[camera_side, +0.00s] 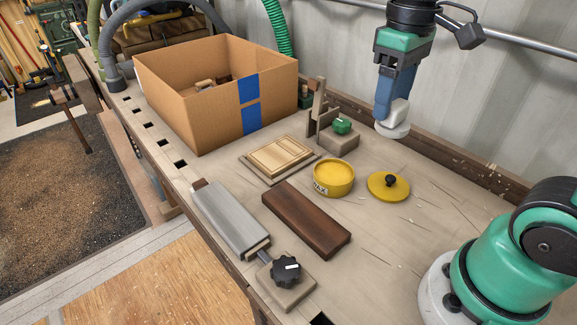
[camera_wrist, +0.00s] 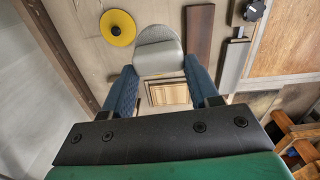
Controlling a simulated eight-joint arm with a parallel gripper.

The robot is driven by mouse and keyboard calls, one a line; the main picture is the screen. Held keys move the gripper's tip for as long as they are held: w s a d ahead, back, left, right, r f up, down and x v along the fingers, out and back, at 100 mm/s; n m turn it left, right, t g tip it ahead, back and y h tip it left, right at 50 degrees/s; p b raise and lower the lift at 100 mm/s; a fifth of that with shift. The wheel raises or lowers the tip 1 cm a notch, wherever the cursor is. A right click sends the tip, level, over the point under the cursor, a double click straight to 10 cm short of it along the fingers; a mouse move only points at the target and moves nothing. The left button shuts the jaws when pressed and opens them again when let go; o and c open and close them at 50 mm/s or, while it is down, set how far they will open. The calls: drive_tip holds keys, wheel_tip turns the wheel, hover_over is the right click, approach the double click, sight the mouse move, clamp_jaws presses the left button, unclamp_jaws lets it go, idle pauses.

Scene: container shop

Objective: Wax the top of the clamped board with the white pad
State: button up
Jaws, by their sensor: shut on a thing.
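My gripper (camera_side: 391,104) is high over the back of the bench, shut on the white pad (camera_side: 392,130). In the wrist view the pad (camera_wrist: 158,48) sits between my two blue fingers (camera_wrist: 159,66). Its underside is not visible. A long grey board (camera_side: 230,216) lies at the front left of the bench, held by a clamp with a black knob (camera_side: 286,269). The grey board also shows at the right in the wrist view (camera_wrist: 234,66). An open yellow wax tin (camera_side: 333,177) stands on the bench below and left of my gripper. In the wrist view I cannot see the tin.
A dark brown board (camera_side: 305,219) lies beside the clamped one. A yellow lid (camera_side: 388,186) lies right of the tin. A pale wood panel (camera_side: 279,156) and a green-knobbed block (camera_side: 339,142) are behind. A cardboard box (camera_side: 205,105) stands back left.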

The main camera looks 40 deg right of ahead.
drive_tip(key=shift+w+d+f, duration=0.35)
drive_tip(key=shift+w+f, duration=1.3)
drive_tip(key=shift+f, duration=0.95)
drive_tip(key=shift+w+d+f, duration=0.35)
drive_tip(key=shift+w+f, duration=1.35)
drive_tip(key=shift+f, duration=0.85)
drive_tip(key=shift+w+d+f, duration=0.35)
drive_tip(key=shift+w+f, duration=1.3)
drive_tip(key=shift+f, duration=0.95)
drive_tip(key=shift+f, duration=0.55)
wheel_tip(320, 180, up, 7)
